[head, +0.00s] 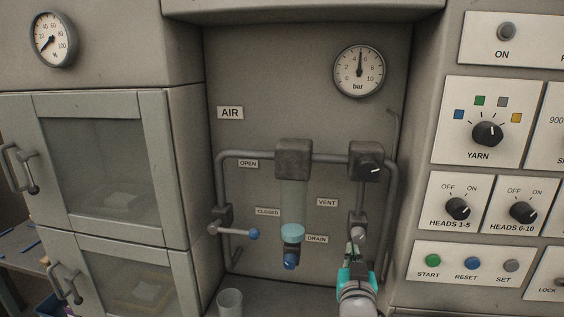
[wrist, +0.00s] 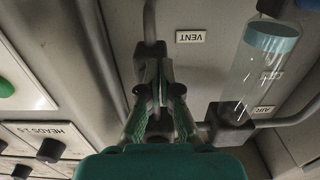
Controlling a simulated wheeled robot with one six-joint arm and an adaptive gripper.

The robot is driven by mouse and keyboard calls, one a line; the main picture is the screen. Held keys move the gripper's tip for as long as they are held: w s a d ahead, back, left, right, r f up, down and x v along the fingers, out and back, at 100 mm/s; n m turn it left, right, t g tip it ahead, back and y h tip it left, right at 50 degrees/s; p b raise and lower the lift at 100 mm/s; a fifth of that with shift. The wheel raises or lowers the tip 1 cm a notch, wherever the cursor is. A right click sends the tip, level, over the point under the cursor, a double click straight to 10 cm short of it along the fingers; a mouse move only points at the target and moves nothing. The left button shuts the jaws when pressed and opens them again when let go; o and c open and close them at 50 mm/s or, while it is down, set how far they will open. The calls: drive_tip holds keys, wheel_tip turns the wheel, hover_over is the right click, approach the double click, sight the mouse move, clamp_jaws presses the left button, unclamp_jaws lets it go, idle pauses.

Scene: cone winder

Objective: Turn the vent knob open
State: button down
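The vent knob (head: 358,233) is a small grey round knob on the dark valve of the right-hand pipe, right of and below the VENT label (head: 327,202). My gripper (head: 353,250) is just below and in front of the knob in the head view. In the wrist view its two green-grey fingers (wrist: 158,75) point at the valve and pipe, their tips close together. The fingers hide most of the knob there, and I cannot see them gripping it. The VENT label (wrist: 190,37) appears upside down in the wrist view.
A glass filter bowl (head: 293,205) hangs left of the knob, with a blue drain knob (head: 291,261) below. A black regulator knob (head: 369,168) sits above. A blue-tipped lever (head: 254,234) is further left. A control panel (head: 484,130) stands at the right.

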drive_tip(key=shift+r, duration=0.15)
idle(0.3)
drive_tip(key=s+a, duration=0.1)
drive_tip(key=s, duration=0.5)
drive_tip(key=shift+a+f, duration=0.2)
drive_tip(key=shift+f, duration=0.2)
drive_tip(key=shift+f, duration=0.1)
drive_tip(key=s+d+f+n+g+y, duration=0.2)
drive_tip(key=s+f+n+y, duration=0.1)
drive_tip(key=s+f, duration=1.7)
drive_tip(key=s+d+m+g, duration=0.1)
drive_tip(key=s+d, duration=0.1)
drive_tip(key=s, duration=2.4)
drive_tip(key=shift+s+f, duration=0.2)
drive_tip(key=shift+f, duration=0.25)
